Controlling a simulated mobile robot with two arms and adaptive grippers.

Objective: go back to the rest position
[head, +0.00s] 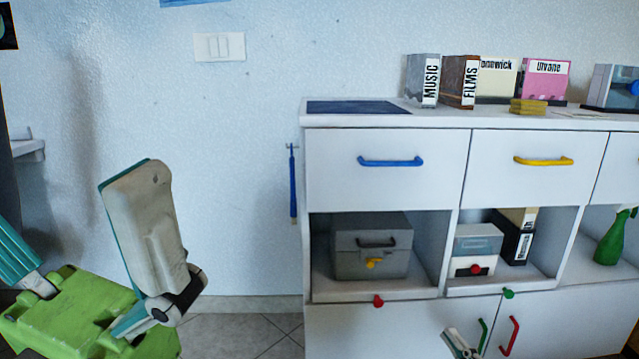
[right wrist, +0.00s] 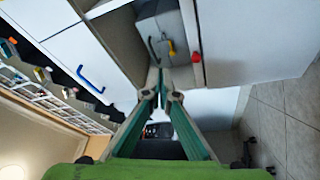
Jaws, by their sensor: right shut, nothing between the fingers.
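My right gripper (head: 458,342) shows at the bottom edge of the head view, in front of the lower cabinet doors; only its pale and teal fingertips are in frame. In the right wrist view its two teal fingers (right wrist: 163,93) meet at the tips, shut and empty. My left gripper (head: 85,215) is at the lower left of the head view, large and close. Its green palm shows, with the fingers spread wide apart and nothing visible between them; one finger is cut off by the left edge.
A white cabinet (head: 380,296) fills the right side, with blue (head: 390,162) and yellow (head: 543,160) drawer handles. A grey box (head: 371,246) and a green bottle (head: 611,240) stand in open compartments. Several boxes stand on top. Tiled floor (head: 240,335) shows left of the cabinet.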

